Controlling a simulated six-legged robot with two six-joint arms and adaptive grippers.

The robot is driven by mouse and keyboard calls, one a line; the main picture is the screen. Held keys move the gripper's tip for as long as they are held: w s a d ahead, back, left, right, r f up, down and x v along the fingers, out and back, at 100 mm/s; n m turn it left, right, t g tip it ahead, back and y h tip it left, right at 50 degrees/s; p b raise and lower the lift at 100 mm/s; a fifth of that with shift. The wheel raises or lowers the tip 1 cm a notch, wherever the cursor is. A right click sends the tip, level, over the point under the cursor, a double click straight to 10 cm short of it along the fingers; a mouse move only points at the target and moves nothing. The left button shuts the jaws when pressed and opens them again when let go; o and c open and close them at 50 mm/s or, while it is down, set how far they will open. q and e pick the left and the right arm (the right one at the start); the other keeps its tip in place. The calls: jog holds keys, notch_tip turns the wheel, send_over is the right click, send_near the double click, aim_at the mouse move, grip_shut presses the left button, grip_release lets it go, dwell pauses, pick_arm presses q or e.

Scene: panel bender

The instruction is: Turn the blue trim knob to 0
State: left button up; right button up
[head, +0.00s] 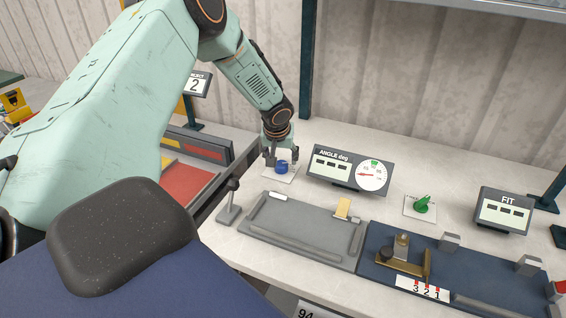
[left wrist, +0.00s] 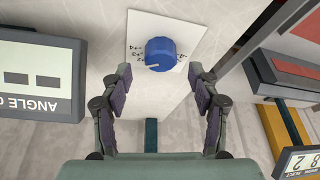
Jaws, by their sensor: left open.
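The blue trim knob (head: 281,168) stands on a white scale plate (head: 288,178) on the bench, left of the angle display. My left gripper (head: 277,158) is above and around the knob in the head view, and one finger partly covers it. In the left wrist view the blue knob (left wrist: 160,54) lies between the open fingers of my left gripper (left wrist: 160,72), nearer the picture top, with clear gaps on both sides. A pale pointer mark shows on the knob. Some printed numbers are readable beside it; others are hidden or too small. My right gripper is not in view.
The angle display (head: 350,171) stands just right of the knob. A green knob (head: 421,204) and the FIT display (head: 504,212) are farther right. A grey tray (head: 290,232) lies in front, beside a small black-topped lever (head: 231,197). A red bin (head: 185,184) is left.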

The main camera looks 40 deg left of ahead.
aim_at(281, 164)
pick_arm(q)
jog(key=x, duration=0.3)
jog(key=shift+s+a+f+b, duration=0.1)
jog(key=shift+a+f+b, duration=0.1)
jog(key=shift+b, duration=0.1)
jog(key=shift+d, duration=0.15)
jog(key=shift+c, duration=0.4)
jog(key=c, duration=1.1)
